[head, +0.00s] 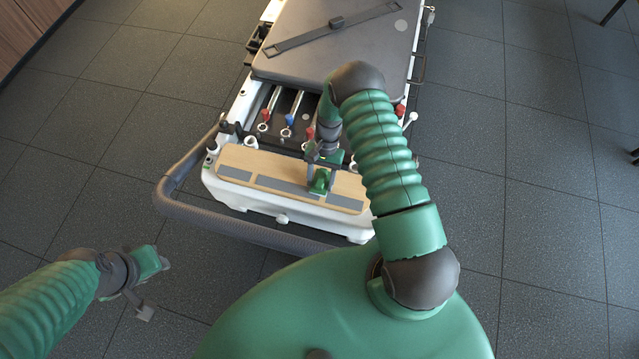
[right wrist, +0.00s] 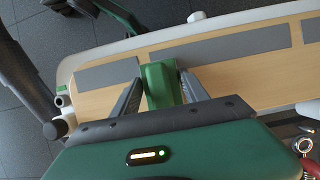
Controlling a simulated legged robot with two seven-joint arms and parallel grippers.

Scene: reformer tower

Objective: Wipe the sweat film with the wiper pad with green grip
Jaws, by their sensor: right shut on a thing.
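The wiper pad's green grip (head: 320,182) is over the wooden board with grey strips at the near end of the reformer. My right gripper (head: 318,186) is shut on it, reaching down from above. In the right wrist view the green grip (right wrist: 161,84) stands between the two fingers. The pad's underside is hidden, and I cannot tell whether it touches the board. No sweat film can be clearly made out. My left gripper (head: 154,288) is empty, with fingers apart, over the floor at lower left, away from the reformer.
The wooden board (head: 240,158) also shows in the right wrist view (right wrist: 112,58). Behind it are springs with red and blue ends (head: 288,120). The grey carriage (head: 350,45) bears a dark strap (head: 290,40). A grey padded rail (head: 215,215) curves around the near end. Floor is clear either side.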

